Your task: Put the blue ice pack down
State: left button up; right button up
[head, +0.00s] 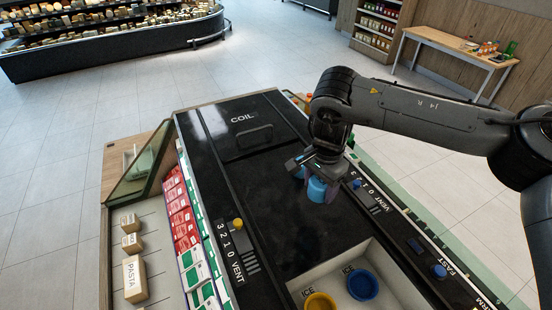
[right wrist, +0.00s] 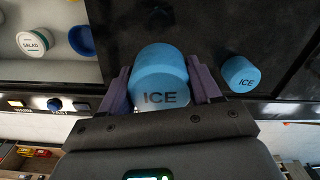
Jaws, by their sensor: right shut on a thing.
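My right gripper (head: 316,176) is shut on a blue cylindrical ice pack (head: 317,191), over the black counter top (head: 270,185). In the right wrist view the gripper (right wrist: 160,88) has one purple finger on each side of this ice pack (right wrist: 160,72), whose face reads ICE. I cannot tell whether its underside touches the counter. A second, similar blue ice pack (right wrist: 238,75) stands apart, to the right in the right wrist view. In the head view it shows partly behind the gripper (head: 299,172). My left gripper is not in view.
A raised COIL lid (head: 248,137) lies at the back. Vent knobs, yellow (head: 238,223) and blue (head: 357,183), flank the black top, whose middle is clear.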

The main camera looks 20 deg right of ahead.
jog(key=shift+s+d+r, duration=0.1)
jog(key=shift+d+r, duration=0.2)
jog(key=shift+r, duration=0.1)
jog(key=shift+s+a+r+n, duration=0.25)
jog(key=shift+s+r, duration=0.1)
jog(key=shift+s, duration=0.1)
jog(key=shift+s+a+r+n, duration=0.25)
jog(key=shift+s+r, duration=0.05)
jog(key=shift+s, duration=0.15)
jog(key=s+a+f+n, duration=0.25)
jog(key=s+a, duration=0.25)
jog(key=s, duration=0.3)
notch_tip(320, 180, up, 7)
jog(key=p, duration=1.3)
jog(key=shift+a, duration=0.35)
